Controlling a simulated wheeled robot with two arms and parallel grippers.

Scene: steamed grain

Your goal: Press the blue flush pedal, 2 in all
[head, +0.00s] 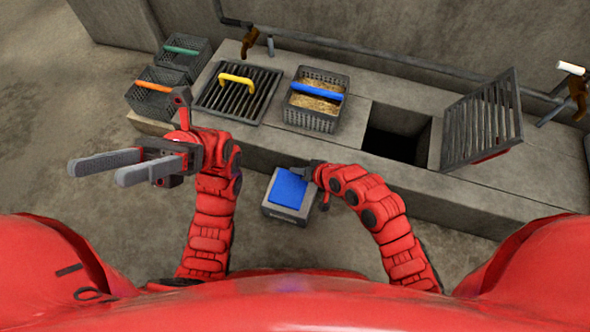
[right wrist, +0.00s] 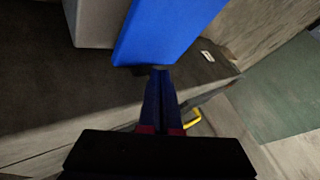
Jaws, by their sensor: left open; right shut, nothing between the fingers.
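The blue flush pedal (head: 288,189) sits on a grey box (head: 282,214) on the floor, in front of the concrete counter in the head view. My right gripper (head: 300,173) is shut and empty at the pedal's far right edge. In the right wrist view the blue pedal (right wrist: 165,30) fills the upper middle, and the shut fingertips (right wrist: 158,72) reach its edge. I cannot tell whether they touch it or whether the pedal is pushed down. My left gripper (head: 97,170) is open and empty, off to the left above the floor.
On the counter (head: 350,143) stand a grate with a yellow handle (head: 237,79) and a grain basket with a blue handle (head: 316,92). A raised grate (head: 484,122) stands beside a dark opening (head: 397,132). Baskets with orange (head: 153,86) and green (head: 181,51) handles are at the left.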

